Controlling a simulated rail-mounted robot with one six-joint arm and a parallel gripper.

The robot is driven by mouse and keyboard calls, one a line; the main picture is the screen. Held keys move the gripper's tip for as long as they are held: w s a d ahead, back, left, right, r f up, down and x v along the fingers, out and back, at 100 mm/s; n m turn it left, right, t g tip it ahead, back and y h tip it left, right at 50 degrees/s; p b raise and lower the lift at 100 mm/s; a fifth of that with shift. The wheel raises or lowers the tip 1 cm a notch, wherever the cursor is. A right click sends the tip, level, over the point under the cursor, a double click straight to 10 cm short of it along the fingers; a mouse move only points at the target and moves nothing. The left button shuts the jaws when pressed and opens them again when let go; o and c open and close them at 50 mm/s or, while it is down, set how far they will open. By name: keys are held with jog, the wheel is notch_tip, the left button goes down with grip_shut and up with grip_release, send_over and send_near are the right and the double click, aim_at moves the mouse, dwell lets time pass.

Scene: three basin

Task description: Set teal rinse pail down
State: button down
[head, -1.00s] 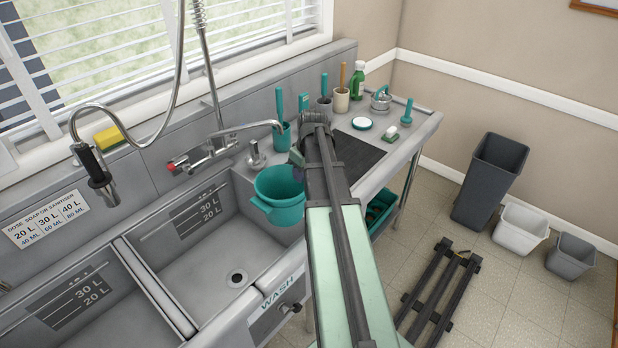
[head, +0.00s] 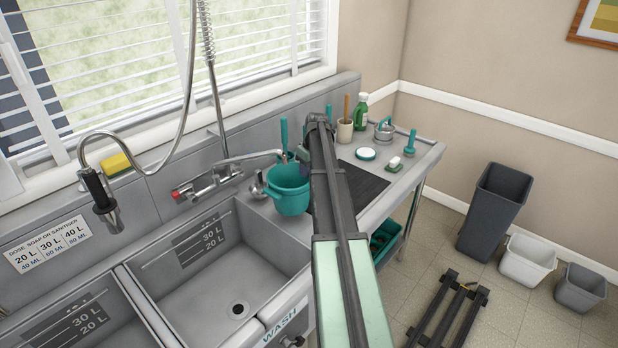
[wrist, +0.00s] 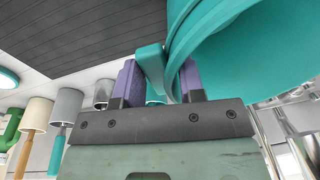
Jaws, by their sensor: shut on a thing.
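The teal rinse pail (head: 290,197) is upright at the left end of the drainboard, just right of the wash basin (head: 215,255). I cannot tell whether its base touches the surface. My gripper is mostly hidden behind my arm in the head view. In the wrist view my gripper (wrist: 160,80) has its purple fingers shut on a teal tab at the pail's rim, and the pail (wrist: 245,50) fills the upper right.
The faucet spout (head: 250,156) and a teal-handled tool (head: 284,135) are close behind the pail. A dark ribbed mat (head: 362,185) lies to its right. A white-lidded round dish (head: 365,153), a brush (head: 395,163) and a green bottle (head: 361,112) stand farther along the drainboard.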

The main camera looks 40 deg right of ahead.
jog(key=shift+s+f+b, duration=0.1)
jog(key=shift+f+b, duration=0.8)
jog(key=shift+f, duration=0.95)
jog(key=c, duration=0.7)
grip_release()
jog(key=r+p, duration=0.4)
jog(key=s+r+p, duration=0.1)
jog(key=r+p, duration=0.3)
jog(key=d+r+p, duration=0.1)
jog(key=r+p, duration=0.4)
jog(key=shift+s, duration=0.2)
jog(key=shift+f, duration=0.15)
